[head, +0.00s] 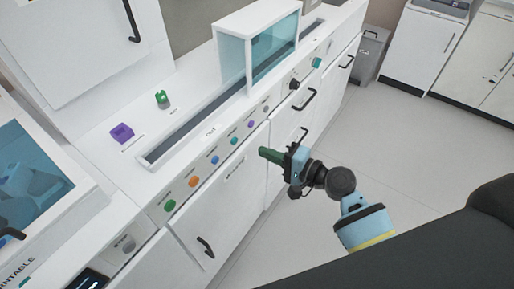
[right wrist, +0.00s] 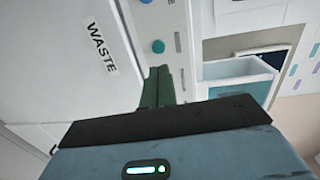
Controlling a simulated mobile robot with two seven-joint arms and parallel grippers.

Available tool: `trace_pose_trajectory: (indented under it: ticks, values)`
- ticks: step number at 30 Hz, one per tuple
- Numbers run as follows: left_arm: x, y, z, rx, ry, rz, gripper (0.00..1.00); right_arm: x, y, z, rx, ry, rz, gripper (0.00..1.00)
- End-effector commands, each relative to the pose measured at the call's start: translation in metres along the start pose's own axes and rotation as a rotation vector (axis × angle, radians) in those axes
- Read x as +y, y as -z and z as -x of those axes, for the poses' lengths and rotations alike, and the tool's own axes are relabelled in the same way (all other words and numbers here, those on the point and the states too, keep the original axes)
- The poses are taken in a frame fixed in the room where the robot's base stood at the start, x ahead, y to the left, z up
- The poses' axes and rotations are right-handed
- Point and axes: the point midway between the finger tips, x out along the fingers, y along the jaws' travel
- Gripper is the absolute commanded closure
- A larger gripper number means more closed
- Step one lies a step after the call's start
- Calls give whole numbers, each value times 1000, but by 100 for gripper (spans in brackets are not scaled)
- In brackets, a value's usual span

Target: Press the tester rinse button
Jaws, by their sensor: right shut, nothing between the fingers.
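A row of coloured buttons runs along the front panel of the white counter: green (head: 169,206), orange (head: 193,181), blue (head: 214,160), teal (head: 233,140), purple (head: 250,124) and grey (head: 265,110). Their labels are too small to read, so I cannot tell which one is the tester rinse button. My right gripper (head: 264,152) has green fingers, shut and empty, in front of the counter near the purple button. In the right wrist view the shut fingertips (right wrist: 158,72) point toward the panel, below a teal button (right wrist: 158,46). My left gripper is not in view.
A black knob (head: 293,84) and another teal button (head: 316,62) sit further along the panel. A glass-sided box (head: 250,55) stands over the counter's long slot. A door marked WASTE (right wrist: 102,48) lies beside the panel. Black handles (head: 205,247) protrude; the floor (head: 390,135) is clear.

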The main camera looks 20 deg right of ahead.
Motion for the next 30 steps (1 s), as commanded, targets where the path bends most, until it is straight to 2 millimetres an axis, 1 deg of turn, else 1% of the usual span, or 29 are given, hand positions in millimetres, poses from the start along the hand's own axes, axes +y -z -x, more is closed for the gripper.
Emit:
trace_pose_trajectory:
  ticks: [1,3,6,10,15,30]
  values:
    - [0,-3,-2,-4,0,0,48,3,-1,12,-1,-5,2,100]
    - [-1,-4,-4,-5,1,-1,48,3,0,25,1,-4,0,100]
    - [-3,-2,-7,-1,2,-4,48,3,0,40,0,-4,-1,100]
    - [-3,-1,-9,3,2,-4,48,2,0,53,0,-3,0,100]
    - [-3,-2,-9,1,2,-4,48,0,0,60,-1,-1,0,100]
    - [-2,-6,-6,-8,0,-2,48,0,0,60,0,0,0,100]
